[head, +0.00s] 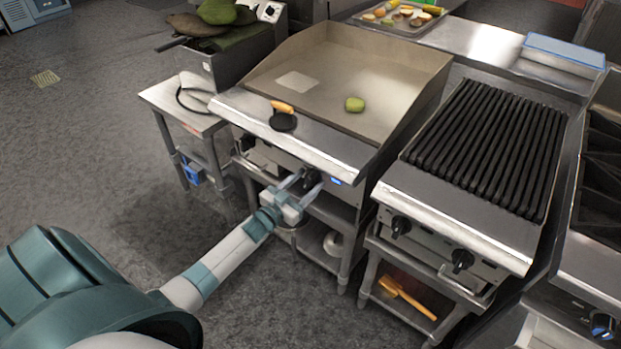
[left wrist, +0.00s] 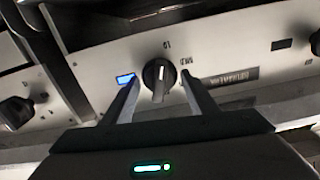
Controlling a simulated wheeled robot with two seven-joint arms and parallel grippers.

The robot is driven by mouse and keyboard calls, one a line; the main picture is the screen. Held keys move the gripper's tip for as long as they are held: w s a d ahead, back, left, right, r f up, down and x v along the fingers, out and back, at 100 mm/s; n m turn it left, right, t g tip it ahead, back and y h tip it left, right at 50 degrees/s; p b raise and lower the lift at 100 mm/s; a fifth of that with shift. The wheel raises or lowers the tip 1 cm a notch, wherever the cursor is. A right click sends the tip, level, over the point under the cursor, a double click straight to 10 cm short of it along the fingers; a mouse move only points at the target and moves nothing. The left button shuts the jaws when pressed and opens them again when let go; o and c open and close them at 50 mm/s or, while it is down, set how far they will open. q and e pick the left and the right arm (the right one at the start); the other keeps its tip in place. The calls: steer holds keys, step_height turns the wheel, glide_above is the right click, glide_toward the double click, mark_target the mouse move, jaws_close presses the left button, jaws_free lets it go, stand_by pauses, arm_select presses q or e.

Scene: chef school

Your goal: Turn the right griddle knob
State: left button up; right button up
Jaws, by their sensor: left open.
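The griddle (head: 345,75) has a flat plate and a front panel with dark knobs. Its right knob (left wrist: 158,72) is black and round with a pale mark, beside a small blue display (left wrist: 125,80). My left gripper (head: 311,180) is at this knob, coming in from the front. In the left wrist view its open fingers (left wrist: 158,88) stand on either side of the knob, with visible gaps between. In the head view the gripper partly hides the knob. My right gripper is not in view.
The griddle's left knob (head: 247,142) is further along the panel. A ribbed grill (head: 487,145) with its own knobs (head: 401,226) stands close on the right.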

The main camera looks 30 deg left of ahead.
arm_select(q)
steer(key=shift+w, duration=0.9)
steer(key=shift+c, duration=0.7)
steer(key=c, duration=0.6)
steer(key=shift+d, duration=0.1)
steer(key=shift+c, duration=0.2)
